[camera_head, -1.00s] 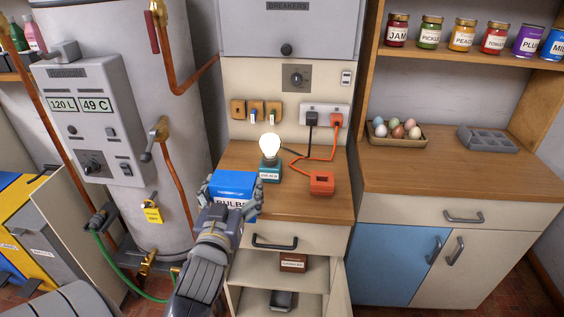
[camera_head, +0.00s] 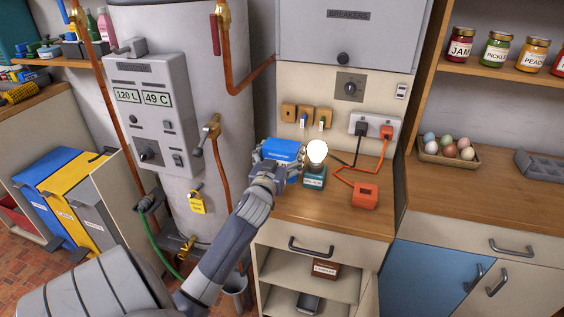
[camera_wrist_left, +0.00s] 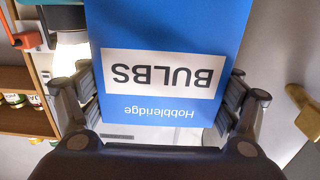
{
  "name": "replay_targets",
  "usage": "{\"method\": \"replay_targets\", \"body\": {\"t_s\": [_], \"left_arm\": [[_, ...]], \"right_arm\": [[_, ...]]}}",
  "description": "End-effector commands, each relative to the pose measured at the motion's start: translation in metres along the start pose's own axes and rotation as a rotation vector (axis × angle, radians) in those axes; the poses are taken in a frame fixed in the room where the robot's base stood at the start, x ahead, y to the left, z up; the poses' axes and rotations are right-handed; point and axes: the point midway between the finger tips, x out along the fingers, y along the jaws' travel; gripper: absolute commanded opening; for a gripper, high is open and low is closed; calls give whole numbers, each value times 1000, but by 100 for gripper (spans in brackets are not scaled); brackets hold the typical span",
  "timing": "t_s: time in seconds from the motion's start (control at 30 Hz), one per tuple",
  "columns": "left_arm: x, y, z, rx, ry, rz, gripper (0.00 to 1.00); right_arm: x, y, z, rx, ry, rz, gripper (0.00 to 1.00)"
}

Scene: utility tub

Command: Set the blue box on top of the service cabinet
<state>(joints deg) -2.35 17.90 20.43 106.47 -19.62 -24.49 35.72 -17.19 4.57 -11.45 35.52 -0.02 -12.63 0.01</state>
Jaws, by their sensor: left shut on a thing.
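The blue box (camera_head: 281,148) is in my left gripper (camera_head: 274,158), near the back left of the wooden-topped cabinet (camera_head: 325,222) under the breaker panel. I take this to be the service cabinet. In the left wrist view, the box (camera_wrist_left: 165,30) is large, with its "BULBS" label upside down. The fingers of my left gripper (camera_wrist_left: 158,97) are shut on its two sides. The head view does not clearly show whether the box touches the wooden top. My right gripper is not in view.
A lit bulb on a teal base (camera_head: 314,178) stands close to the right of the box. An orange device (camera_head: 365,196) with a cord lies farther right. The grey tank (camera_head: 185,100) stands to the left. The front of the wooden top is clear.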

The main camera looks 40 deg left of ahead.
Motion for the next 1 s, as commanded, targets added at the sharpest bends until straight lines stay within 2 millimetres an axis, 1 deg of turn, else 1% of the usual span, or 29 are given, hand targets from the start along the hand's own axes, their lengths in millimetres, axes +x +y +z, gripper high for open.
{"method": "replay_targets", "body": {"t_s": [0.07,0.2,0.3,0.57,0.7,0.73,0.77,0.8,1.0], "left_arm": [[2,0,4,-1,0,0,54],[2,0,25,-2,-2,-1,54],[2,0,33,-2,0,0,54],[2,0,35,0,1,0,54],[1,0,39,-1,1,0,54],[1,0,39,-1,0,0,90],[1,0,38,-1,0,0,97],[1,0,38,-1,-1,0,100],[1,0,38,0,-1,0,100]], "right_arm": [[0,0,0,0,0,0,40],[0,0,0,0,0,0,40],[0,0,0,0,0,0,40],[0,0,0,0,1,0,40],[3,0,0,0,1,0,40],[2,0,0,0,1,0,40],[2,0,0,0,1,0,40],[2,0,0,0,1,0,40],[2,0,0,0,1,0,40]]}}
